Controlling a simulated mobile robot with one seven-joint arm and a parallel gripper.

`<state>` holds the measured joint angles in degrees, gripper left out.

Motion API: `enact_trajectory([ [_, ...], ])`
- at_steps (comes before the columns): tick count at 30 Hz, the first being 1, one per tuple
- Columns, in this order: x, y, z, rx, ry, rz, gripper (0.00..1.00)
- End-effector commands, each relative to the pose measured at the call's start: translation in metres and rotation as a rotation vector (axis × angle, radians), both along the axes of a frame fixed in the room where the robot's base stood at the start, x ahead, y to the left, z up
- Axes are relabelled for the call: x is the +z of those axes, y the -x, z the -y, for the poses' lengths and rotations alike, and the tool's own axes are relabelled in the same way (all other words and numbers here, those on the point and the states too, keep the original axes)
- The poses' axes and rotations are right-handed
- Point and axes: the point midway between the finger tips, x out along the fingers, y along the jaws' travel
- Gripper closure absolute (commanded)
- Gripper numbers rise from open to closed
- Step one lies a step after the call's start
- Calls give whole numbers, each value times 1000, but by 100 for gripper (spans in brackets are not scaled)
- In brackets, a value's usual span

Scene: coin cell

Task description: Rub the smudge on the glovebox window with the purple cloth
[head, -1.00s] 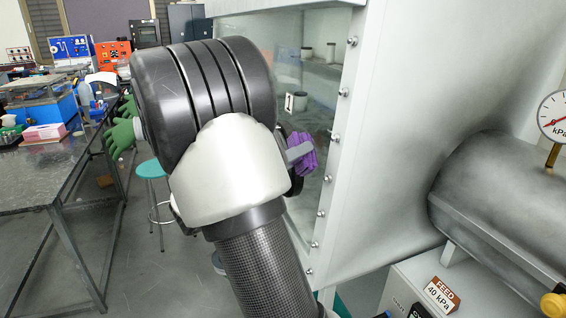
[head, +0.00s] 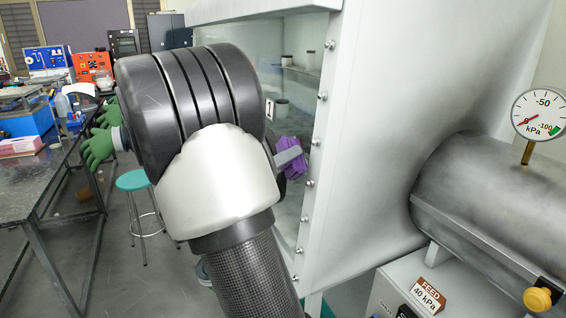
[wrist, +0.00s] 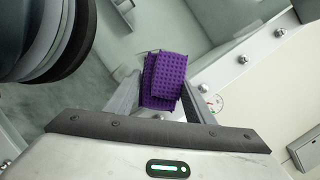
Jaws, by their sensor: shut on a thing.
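The purple cloth (head: 291,158) is a folded, dimpled pad, and it also shows in the wrist view (wrist: 165,78). My gripper (wrist: 155,95) is shut on it, with one grey finger on each side. In the head view my arm hides most of my gripper (head: 289,156). The cloth is in front of the glovebox window (head: 300,95), close to its bolted right edge. I cannot tell whether cloth and glass touch. I cannot make out the smudge for sure; my arm covers part of the window.
A bolted white frame (head: 335,120) borders the window on the right. Beyond it are a metal cylinder (head: 470,200) and a pressure gauge (head: 540,112). Green gloves (head: 100,148), a teal stool (head: 135,180) and a dark workbench (head: 35,185) are on the left.

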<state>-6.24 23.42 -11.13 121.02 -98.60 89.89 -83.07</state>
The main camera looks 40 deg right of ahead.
Motion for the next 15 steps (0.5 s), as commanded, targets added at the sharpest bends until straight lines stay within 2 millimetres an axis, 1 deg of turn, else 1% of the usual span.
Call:
enact_trajectory([
  [15,-1,3,10,-2,1,-1,69],
])
